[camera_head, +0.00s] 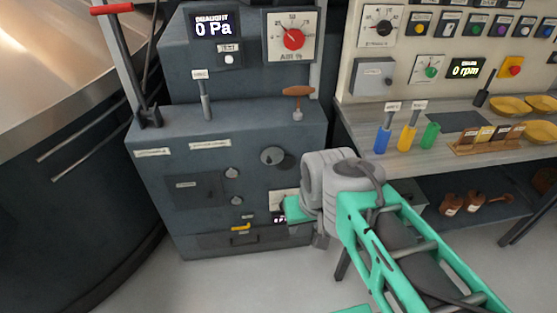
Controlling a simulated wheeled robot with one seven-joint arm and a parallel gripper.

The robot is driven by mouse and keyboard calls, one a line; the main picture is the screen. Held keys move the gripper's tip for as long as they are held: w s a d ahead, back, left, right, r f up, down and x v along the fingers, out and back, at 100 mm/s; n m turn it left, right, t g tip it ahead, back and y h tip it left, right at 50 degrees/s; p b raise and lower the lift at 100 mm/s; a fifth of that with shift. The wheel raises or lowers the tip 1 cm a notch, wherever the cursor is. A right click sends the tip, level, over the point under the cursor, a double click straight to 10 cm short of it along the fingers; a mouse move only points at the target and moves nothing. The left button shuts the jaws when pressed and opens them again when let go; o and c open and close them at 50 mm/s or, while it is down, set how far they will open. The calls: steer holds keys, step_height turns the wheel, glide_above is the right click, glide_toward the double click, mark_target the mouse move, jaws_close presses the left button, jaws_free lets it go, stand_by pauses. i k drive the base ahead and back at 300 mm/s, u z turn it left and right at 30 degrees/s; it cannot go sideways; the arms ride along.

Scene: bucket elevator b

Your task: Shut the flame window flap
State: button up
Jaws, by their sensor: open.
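The dark grey furnace cabinet (215,245) stands left of centre. A round grey disc (272,155) is on the right of its front face. It may be the flame window flap, but its labels are too small to read and I cannot tell whether it is open or shut. A square door panel (196,190) with two round knobs (232,173) beside it is to the left. My gripper (308,222) is low by the cabinet's right front, below and right of the disc. It is open; my arm partly hides it, and I see nothing held.
A small yellow handle (240,227) and a partly hidden display are low on the front. A red-handled lever (148,112), a grey lever (203,100) and a brown T-handle (298,98) stand on the cabinet's ledge. A workbench (365,130) is at right. The floor in front is clear.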

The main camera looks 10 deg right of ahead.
mark_target(273, 155)
steer(key=u, duration=0.25)
steer(key=i, duration=0.85)
steer(key=u, duration=0.75)
